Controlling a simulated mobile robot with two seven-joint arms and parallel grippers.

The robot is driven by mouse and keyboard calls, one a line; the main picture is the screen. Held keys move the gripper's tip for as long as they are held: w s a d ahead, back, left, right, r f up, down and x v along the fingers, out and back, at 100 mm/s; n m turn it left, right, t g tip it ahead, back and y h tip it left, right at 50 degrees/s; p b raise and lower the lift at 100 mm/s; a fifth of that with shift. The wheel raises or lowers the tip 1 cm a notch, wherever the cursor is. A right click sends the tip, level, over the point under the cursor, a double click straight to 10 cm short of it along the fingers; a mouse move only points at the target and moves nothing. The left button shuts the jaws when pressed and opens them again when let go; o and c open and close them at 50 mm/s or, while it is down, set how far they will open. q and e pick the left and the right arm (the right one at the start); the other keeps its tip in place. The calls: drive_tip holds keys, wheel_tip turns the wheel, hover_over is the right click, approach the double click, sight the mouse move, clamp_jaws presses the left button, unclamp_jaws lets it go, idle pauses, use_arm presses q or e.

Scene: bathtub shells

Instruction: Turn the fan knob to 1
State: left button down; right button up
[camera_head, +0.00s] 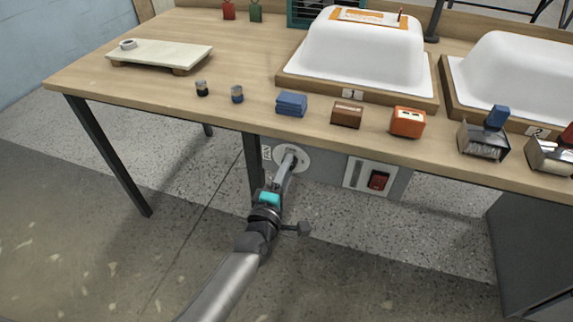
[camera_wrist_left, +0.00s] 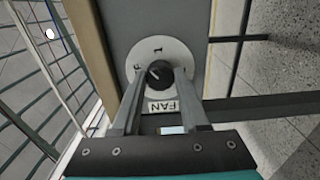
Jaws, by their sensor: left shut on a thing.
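The fan dial is a round white plate (camera_head: 303,158) on the grey panel under the table's front edge. In the left wrist view the black knob (camera_wrist_left: 160,77) sits at the middle of the white plate (camera_wrist_left: 184,55), with a "1" above it, a partly hidden letter mark to its left and a FAN label (camera_wrist_left: 162,107) below. A light pointer line on the knob seems to aim up and left; its exact setting is hard to tell. My left gripper (camera_head: 290,160) reaches the dial, its fingers (camera_wrist_left: 160,92) shut on the knob from both sides. My right gripper is not in view.
A red rocker switch (camera_head: 378,181) sits on the panel right of the dial. Above, the table edge carries a blue block (camera_head: 291,104), a brown block (camera_head: 347,114) and an orange block (camera_head: 407,122). White tub shells (camera_head: 365,55) stand behind. The floor in front is clear.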

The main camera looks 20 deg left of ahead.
use_arm(q)
drive_tip(key=shift+m+p, duration=1.6)
drive_tip(key=shift+m, duration=2.2)
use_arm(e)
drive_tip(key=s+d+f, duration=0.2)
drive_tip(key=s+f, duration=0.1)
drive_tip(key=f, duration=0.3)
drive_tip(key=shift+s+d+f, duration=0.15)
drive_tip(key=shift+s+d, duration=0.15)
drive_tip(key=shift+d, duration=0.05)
use_arm(q)
drive_tip(key=shift+c, duration=2.1)
unclamp_jaws()
drive_tip(key=shift+s, duration=0.15)
